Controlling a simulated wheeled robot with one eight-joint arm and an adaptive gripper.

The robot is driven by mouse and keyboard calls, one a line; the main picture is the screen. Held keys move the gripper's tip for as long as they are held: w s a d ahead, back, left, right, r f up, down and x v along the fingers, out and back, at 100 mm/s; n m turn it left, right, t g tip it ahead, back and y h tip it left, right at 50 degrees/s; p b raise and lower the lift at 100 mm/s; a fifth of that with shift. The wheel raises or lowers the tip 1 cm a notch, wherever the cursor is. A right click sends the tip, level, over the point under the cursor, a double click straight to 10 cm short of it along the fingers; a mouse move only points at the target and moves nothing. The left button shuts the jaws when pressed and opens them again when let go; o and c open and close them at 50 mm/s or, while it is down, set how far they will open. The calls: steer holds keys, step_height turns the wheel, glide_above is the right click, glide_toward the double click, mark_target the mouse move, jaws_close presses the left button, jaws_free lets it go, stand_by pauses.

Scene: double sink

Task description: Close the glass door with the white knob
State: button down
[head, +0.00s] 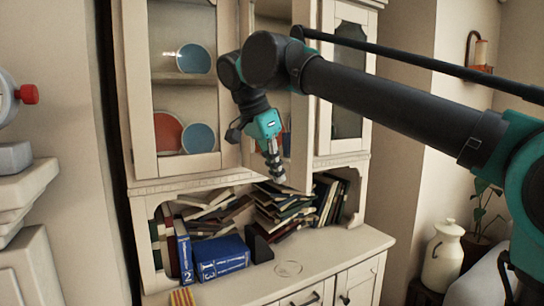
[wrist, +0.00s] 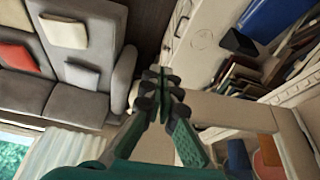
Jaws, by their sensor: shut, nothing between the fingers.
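A cream cabinet (head: 130,95) with glass doors stands in front of me in the head view. In its middle bay, a cream door frame (head: 300,130) shows nearly edge-on and seems to stand open, partly behind my arm. In the wrist view, a cream frame bar (wrist: 235,113) runs from beside my fingers towards the cabinet; it looks like this door. I cannot make out the white knob in either view. My gripper (head: 277,172) points down in front of the middle bay. Its fingers (wrist: 160,82) are shut and empty, close to the bar's end; contact cannot be told.
Left (head: 186,165) and right (head: 347,85) glass doors look shut. Leaning books (head: 285,205) and blue volumes (head: 222,257) fill the shelf below. The counter (head: 335,243) holds a small round dish (head: 288,268). A sofa (wrist: 95,75) shows in the wrist view.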

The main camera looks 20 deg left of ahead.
mark_target(293, 177)
steer(key=shift+w+d+f, duration=0.4)
steer(key=shift+w+d, duration=0.05)
steer(key=shift+w, duration=0.2)
steer(key=shift+w+d+f, duration=0.35)
steer(key=shift+w+d, duration=0.15)
steer(key=shift+w, duration=0.2)
steer(key=shift+w+d+f, duration=0.4)
steer(key=shift+w+d, duration=0.05)
steer(key=shift+w, duration=0.2)
